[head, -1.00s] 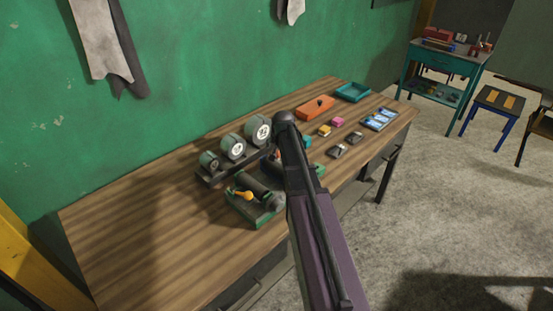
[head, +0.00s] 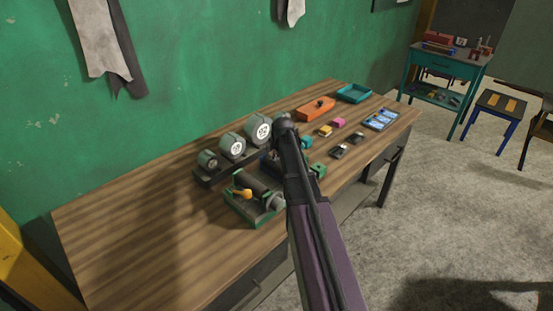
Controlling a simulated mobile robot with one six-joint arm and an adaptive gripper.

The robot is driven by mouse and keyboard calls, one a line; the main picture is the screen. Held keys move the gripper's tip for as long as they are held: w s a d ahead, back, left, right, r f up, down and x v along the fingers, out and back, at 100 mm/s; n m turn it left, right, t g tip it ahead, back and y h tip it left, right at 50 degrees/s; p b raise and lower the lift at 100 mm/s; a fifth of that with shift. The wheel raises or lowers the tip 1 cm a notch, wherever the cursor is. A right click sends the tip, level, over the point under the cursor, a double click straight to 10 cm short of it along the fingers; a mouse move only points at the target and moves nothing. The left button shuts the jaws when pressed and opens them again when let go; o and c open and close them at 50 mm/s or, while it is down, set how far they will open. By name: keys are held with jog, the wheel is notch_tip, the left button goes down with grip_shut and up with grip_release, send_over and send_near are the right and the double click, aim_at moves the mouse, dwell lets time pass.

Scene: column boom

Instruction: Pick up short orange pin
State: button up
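I cannot make out a short orange pin for certain. A small orange-yellow peg or handle (head: 242,193) shows on a green-based device with a dark cylinder (head: 262,207) near the table's front edge. My dark arm rises from the bottom of the picture to the middle of the table. Its far end covers part of the table behind the device. My gripper is hidden behind the arm, so its fingers and anything in them do not show.
The wooden table (head: 130,235) carries a rack of three round grey gauges (head: 237,147), an orange block (head: 316,108), a teal tray (head: 354,93), small coloured blocks and a blue-and-white tray (head: 381,119). The table's left part is clear. A green wall stands behind.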

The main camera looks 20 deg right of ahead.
jog(key=shift+c, duration=0.2)
grip_shut()
dwell(0.3)
jog(key=shift+r, duration=0.2)
notch_tip(320, 180, up, 10)
jog(key=p, duration=1)
jog(key=shift+f, duration=0.2)
dwell(0.5)
